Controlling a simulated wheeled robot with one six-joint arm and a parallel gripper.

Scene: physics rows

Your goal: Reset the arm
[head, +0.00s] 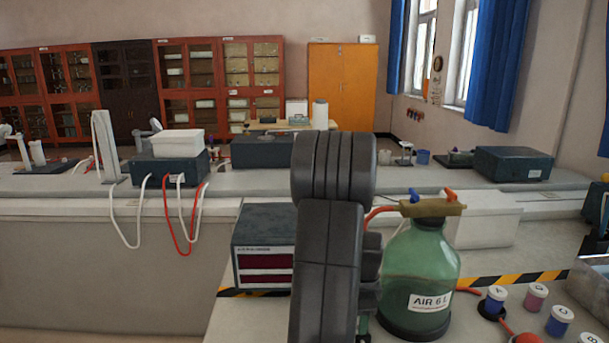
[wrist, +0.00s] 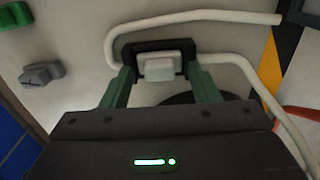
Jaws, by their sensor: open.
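My gripper (wrist: 159,72) shows in the wrist view with its two green fingers apart, so it is open. A small pale block in a black surround (wrist: 159,67) lies in line with the gap between the fingers. I cannot tell whether the fingers touch it. A white tube (wrist: 210,15) loops around the fingers on the surface beyond. In the head view my dark grey arm (head: 331,230) stands upright in the middle, and it hides the gripper there.
A green AIR bottle (head: 420,270) stands just right of my arm, and a box with dark red displays (head: 264,265) just left. Several lettered small jars (head: 535,297) stand at right. In the wrist view a grey knob-like piece (wrist: 42,74) is at left.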

